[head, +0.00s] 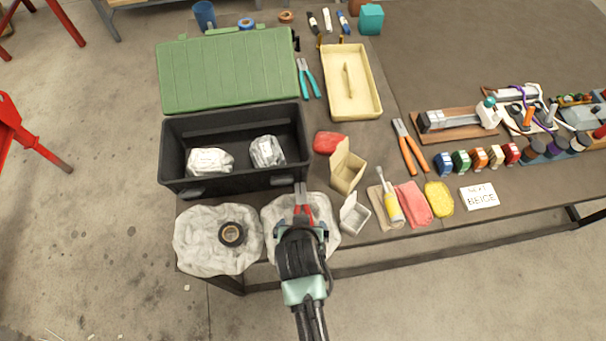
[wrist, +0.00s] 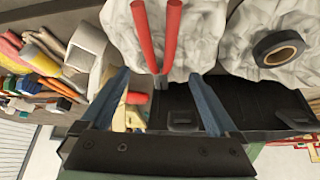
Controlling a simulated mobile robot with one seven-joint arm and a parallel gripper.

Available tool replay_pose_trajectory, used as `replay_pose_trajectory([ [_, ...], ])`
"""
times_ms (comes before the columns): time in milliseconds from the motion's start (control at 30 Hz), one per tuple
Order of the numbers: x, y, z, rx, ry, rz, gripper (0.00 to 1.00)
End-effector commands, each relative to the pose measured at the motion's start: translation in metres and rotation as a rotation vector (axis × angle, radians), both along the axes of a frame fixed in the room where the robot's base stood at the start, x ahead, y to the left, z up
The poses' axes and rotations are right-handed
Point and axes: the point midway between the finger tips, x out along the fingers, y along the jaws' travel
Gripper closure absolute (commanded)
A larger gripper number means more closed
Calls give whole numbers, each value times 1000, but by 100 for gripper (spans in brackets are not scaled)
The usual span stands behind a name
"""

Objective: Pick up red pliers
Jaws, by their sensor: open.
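The red pliers (head: 303,212) lie on the right-hand white crumpled bag (head: 326,212) at the table's front edge. Their grey jaws point toward the black toolbox and their red handles lie toward me.
The open black toolbox (head: 238,182) with a green lid (head: 228,70) stands behind, two wrapped bundles inside. A black tape roll (head: 231,234) rests on the left bag. Cardboard boxes (head: 347,168), a red lump (head: 328,142) and orange-handled pliers (head: 410,150) are to the right.

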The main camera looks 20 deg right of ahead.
Motion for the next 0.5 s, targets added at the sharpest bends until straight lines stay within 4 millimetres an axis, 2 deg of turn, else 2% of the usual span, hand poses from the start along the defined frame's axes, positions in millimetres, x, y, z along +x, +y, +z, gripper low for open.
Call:
replay_pose_trajectory([
  [267, 7, -4, -11, 0, 0, -1, 5],
  [500, 21, -13, -33, -1, 0, 0, 5],
])
